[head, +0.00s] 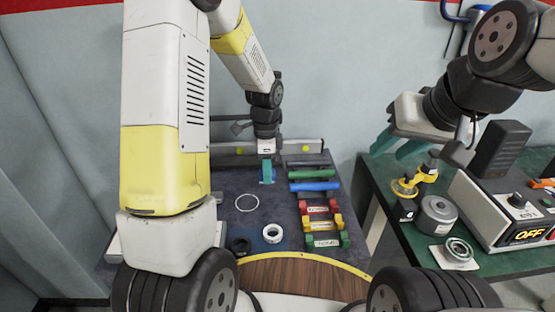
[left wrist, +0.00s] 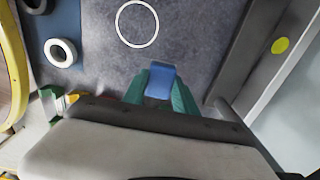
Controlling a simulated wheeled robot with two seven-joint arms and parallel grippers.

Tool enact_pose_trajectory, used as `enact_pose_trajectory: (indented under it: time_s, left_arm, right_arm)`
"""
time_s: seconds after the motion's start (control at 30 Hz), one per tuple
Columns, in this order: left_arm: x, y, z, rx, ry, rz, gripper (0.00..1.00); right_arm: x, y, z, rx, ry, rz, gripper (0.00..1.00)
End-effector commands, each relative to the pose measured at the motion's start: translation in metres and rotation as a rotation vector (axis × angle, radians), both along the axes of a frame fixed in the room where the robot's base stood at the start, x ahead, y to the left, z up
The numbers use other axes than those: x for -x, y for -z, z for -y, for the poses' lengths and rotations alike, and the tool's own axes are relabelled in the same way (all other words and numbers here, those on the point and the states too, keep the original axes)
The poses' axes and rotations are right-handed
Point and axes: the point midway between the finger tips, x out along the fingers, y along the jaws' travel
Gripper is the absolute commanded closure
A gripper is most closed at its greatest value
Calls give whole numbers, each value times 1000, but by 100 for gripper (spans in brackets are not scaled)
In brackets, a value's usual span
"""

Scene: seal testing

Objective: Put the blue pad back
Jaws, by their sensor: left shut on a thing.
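My left gripper (head: 267,172) points down over the far part of the dark grey work mat (head: 225,180). Its teal fingers are shut on the blue pad (head: 266,179), which also shows between the fingertips in the left wrist view (left wrist: 160,82). I cannot tell whether the pad touches the mat. A white circle outline (head: 239,207) lies on the mat, nearer to me than the pad. My right gripper (head: 394,147) is above the left edge of the green side table, with its teal fingers apart and nothing seen between them.
A white ring (head: 272,226) and a black ring (head: 240,239) lie on a dark blue patch (head: 270,245). Coloured bars (head: 315,186) and red, yellow and green holders (head: 320,207) line the mat's right side. A metal cylinder (head: 437,212) and a control box (head: 480,207) stand on the side table.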

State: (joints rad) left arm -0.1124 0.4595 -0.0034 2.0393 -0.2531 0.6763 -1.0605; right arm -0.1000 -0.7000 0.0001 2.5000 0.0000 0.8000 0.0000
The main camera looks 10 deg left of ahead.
Motion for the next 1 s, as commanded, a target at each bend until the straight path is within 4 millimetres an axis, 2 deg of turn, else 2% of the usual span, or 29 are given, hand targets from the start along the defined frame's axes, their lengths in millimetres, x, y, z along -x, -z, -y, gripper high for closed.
enact_pose_trajectory:
  time_s: [0.03,0.1,0.27,0.37,0.6,0.97,1.0]
  left_arm:
    - [-13,2,1,0,0,1,100]
    - [-26,3,2,0,1,0,100]
    - [-42,4,4,0,-1,0,100]
    - [-44,8,4,0,0,-1,100]
    - [-43,38,4,-1,2,-2,100]
    - [-43,42,4,0,0,-1,100]
    - [-43,42,4,0,0,0,62]
  right_arm:
    - [0,0,0,0,0,0,64]
    - [0,0,0,0,0,0,64]
    - [0,0,0,0,0,0,64]
    - [0,0,0,0,0,0,64]
    - [0,0,0,0,0,0,64]
    - [0,0,0,0,0,0,64]
    - [0,0,0,0,0,0,64]
